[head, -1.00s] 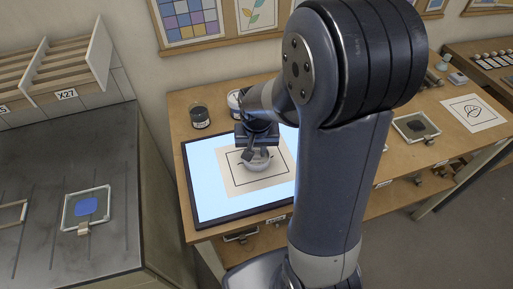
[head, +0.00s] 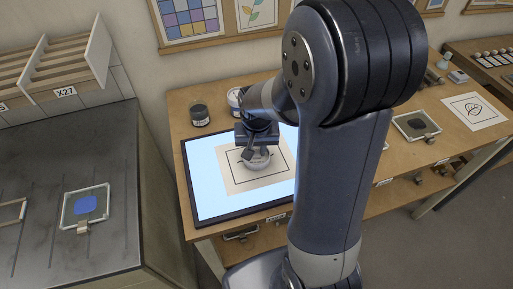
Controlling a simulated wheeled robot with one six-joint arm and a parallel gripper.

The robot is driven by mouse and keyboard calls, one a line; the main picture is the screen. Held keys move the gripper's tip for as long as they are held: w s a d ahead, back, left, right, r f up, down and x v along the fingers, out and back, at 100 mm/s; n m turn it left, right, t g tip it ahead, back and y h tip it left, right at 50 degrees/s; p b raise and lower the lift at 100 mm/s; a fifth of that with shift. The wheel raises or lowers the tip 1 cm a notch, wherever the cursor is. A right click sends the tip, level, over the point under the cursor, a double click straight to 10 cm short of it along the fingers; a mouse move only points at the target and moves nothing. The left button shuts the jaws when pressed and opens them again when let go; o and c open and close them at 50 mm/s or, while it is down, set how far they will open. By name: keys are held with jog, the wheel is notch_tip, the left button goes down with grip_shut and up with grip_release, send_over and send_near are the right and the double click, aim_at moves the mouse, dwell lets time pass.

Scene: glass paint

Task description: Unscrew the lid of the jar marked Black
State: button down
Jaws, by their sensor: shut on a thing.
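My gripper (head: 254,156) points down over the lit panel and is shut on a pale grey round thing (head: 258,162). That thing rests on or just above the paper drawing; the wrist and fingers hide part of it, and I cannot read a mark on it or tell whether it is the jar marked Black. A dark jar (head: 200,116) with a pale label stands upright at the table's back left, away from my gripper. Its label is too small to read. A second jar with a pale top (head: 235,97) stands beside it, partly hidden by my arm.
The light panel (head: 205,200) has a dark frame and carries a paper drawing (head: 236,183). My arm covers the table's middle. To the right lie a framed glass piece (head: 416,125) and a leaf drawing (head: 474,111). A dark bench (head: 120,220) stands at left.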

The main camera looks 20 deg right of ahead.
jog(key=shift+f, duration=0.3)
jog(key=c, duration=1.2)
grip_release()
jog(key=shift+o, duration=0.6)
jog(key=shift+r, duration=0.15)
jog(key=shift+r+p, duration=2.1)
jog(key=shift+r, duration=0.85)
